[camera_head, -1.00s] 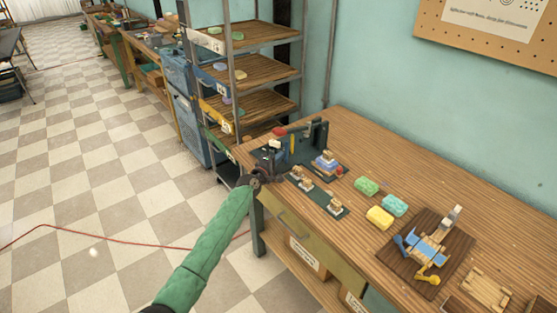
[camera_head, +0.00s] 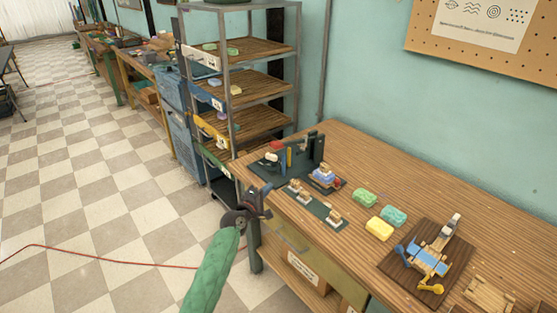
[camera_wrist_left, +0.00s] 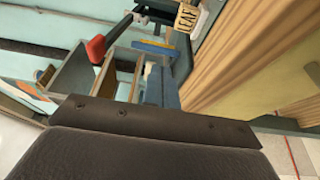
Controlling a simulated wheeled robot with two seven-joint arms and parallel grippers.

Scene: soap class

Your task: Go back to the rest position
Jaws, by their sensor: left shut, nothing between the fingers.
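My left gripper (camera_head: 260,199) is shut and empty, in front of the workbench's near left corner. Its green-sleeved arm comes up from the bottom of the head view. The bench top (camera_head: 350,145) is brown wood. On it, just beyond the gripper, stands a dark press-like stand (camera_head: 312,150) with a small block on a blue piece (camera_head: 323,173) beside it. In the left wrist view a red knob (camera_wrist_left: 96,48) and a wooden block marked LEAF (camera_wrist_left: 187,17) show past the dark gripper body. My right gripper is in neither view.
Green (camera_head: 364,197), teal (camera_head: 393,216) and yellow (camera_head: 380,229) soap bars lie mid-bench. A dark board (camera_head: 400,262) carries a blue-and-wood device. A metal shelf rack (camera_head: 258,86) stands behind the bench's left end. Checkered floor at left is open, with a red cable (camera_head: 100,260) across it.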

